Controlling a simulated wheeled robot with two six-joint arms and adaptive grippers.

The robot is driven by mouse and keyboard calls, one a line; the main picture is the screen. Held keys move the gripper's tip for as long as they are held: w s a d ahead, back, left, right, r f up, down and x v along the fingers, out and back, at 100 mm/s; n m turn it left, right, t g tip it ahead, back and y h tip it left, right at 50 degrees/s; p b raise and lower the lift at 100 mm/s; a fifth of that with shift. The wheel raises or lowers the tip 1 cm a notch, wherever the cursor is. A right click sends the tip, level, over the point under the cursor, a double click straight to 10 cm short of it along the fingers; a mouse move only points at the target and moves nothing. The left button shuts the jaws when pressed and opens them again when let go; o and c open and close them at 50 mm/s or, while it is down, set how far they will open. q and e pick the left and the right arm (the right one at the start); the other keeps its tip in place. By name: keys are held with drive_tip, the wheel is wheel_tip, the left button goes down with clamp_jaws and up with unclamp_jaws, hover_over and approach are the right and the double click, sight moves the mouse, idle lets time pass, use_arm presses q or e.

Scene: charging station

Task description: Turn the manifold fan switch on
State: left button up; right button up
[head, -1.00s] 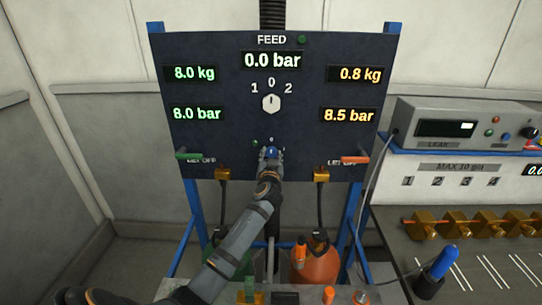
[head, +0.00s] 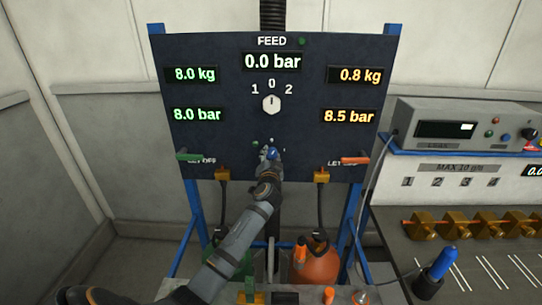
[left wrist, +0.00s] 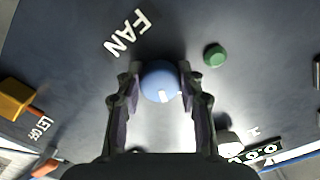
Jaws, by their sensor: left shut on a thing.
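The fan switch is a blue round knob (head: 272,154) low in the middle of the dark panel. The left wrist view shows the knob (left wrist: 158,80) with a white pointer mark on its lower edge and the word FAN (left wrist: 126,33) beside it. My left gripper (head: 269,153) reaches up to it. In the left wrist view, the fingers (left wrist: 160,84) stand on either side of the knob and are shut on it. The mark slants away from panel-upright, toward the panel's right. My right gripper is not in view.
A green lamp (left wrist: 214,55) is close by the knob. Above are the white feed knob (head: 272,104) and the 0.0 bar display (head: 272,61). A green lever (head: 188,156) and an orange lever (head: 355,160) flank the panel's lower part. A bench with brass fittings (head: 485,224) stands right.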

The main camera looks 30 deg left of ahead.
use_arm(q)
drive_tip(key=m+p, duration=0.1)
drive_tip(key=m, duration=0.2)
drive_tip(key=shift+m, duration=0.4)
drive_tip(key=m+p, duration=0.1)
drive_tip(key=m, duration=0.1)
drive_tip(key=shift+r+m, duration=0.15)
drive_tip(key=shift+m, duration=0.25)
drive_tip(key=m+p, duration=0.2)
drive_tip(key=m, duration=0.2)
drive_tip(key=shift+m+p, duration=0.45)
drive_tip(key=shift+m, duration=0.75)
drive_tip(key=o, duration=1.2)
drive_tip(key=v, duration=1.2)
